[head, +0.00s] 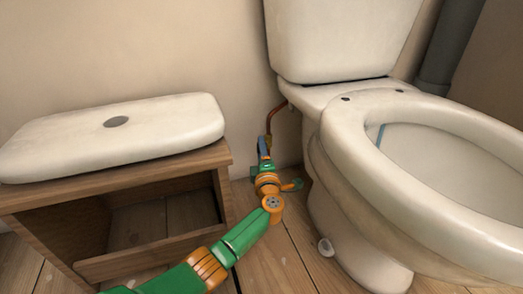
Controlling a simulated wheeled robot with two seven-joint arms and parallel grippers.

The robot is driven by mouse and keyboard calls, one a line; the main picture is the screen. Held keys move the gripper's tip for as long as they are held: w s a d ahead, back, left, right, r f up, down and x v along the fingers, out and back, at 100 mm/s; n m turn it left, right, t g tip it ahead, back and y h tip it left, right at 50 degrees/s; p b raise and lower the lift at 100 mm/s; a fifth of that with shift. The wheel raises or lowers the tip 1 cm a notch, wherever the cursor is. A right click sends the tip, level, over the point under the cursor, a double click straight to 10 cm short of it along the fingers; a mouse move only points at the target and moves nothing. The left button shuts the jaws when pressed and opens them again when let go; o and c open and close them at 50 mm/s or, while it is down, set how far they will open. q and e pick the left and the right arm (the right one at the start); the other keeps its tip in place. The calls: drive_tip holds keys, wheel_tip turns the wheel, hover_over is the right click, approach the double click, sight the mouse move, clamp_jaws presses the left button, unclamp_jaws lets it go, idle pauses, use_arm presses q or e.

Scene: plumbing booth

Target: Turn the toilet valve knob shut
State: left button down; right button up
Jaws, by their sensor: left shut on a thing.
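The toilet valve (268,139) is a small brass-coloured fitting low by the wall, at the lower end of a thin copper pipe (276,111) that runs up to the toilet. My left arm comes in from the bottom left, and my left gripper (264,147) reaches the valve between the cabinet and the toilet. Its fingers are shut on the valve knob, which is mostly hidden behind them. How far the knob is turned cannot be told. My right gripper is not in view.
The white toilet (345,190) with its raised tank (340,40) stands close on the right. A wooden cabinet (150,252) with the white tank lid (70,143) on top stands close on the left. A narrow strip of plank floor (270,262) lies between them.

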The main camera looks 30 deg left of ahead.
use_arm(q)
drive_tip(key=shift+a+f+m+t+y, duration=0.15)
drive_tip(key=shift+m+t+y, duration=0.25)
drive_tip(key=shift+m+t, duration=0.95)
drive_tip(key=shift+c, duration=1.4)
unclamp_jaws()
